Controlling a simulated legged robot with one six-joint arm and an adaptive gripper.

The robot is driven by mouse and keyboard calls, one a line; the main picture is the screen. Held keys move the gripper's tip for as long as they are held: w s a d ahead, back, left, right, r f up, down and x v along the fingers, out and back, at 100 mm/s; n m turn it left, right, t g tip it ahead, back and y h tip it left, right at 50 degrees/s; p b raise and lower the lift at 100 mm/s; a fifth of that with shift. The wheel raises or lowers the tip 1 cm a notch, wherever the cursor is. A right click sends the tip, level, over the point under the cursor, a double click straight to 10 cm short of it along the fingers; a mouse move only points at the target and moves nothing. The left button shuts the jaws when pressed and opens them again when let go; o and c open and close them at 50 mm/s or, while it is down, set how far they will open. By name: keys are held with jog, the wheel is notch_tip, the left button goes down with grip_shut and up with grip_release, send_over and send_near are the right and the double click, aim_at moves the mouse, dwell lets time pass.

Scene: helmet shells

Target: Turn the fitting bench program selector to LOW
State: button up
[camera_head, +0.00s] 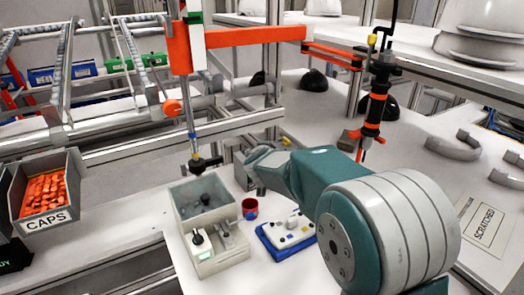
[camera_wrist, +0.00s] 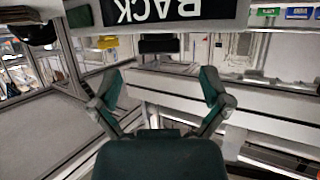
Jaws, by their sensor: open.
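A grey box-like unit (camera_head: 213,250) with a clear-walled upper part stands on the white bench in the head view. A black knob (camera_head: 197,239) and a small green light show on its front; I cannot tell for certain that this knob is the program selector, and no LOW marking is readable. My teal arm reaches in from the right, and my gripper (camera_head: 262,163) is beyond and above the unit, to its right. In the wrist view my gripper (camera_wrist: 162,88) has its two fingers spread wide, with nothing between them. The unit is not recognisable there.
A blue-based white panel (camera_head: 287,233) and a red cup (camera_head: 250,207) stand right of the unit. An orange-armed post (camera_head: 192,130) rises behind it. A caps bin (camera_head: 45,190) is at left. An upside-down lettered sign (camera_wrist: 165,10) crosses the top of the wrist view.

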jog(key=shift+d+x, duration=0.15)
jog(key=shift+x, duration=0.45)
jog(key=shift+d+x, duration=0.15)
jog(key=shift+x, duration=0.4)
jog(key=shift+w+a+f, duration=0.15)
jog(key=shift+w+a, duration=0.05)
jog(key=shift+w, duration=0.2)
jog(key=shift+a, duration=0.3)
jog(key=shift+d, duration=0.3)
jog(key=c, duration=1.2)
jog(key=shift+o, duration=0.2)
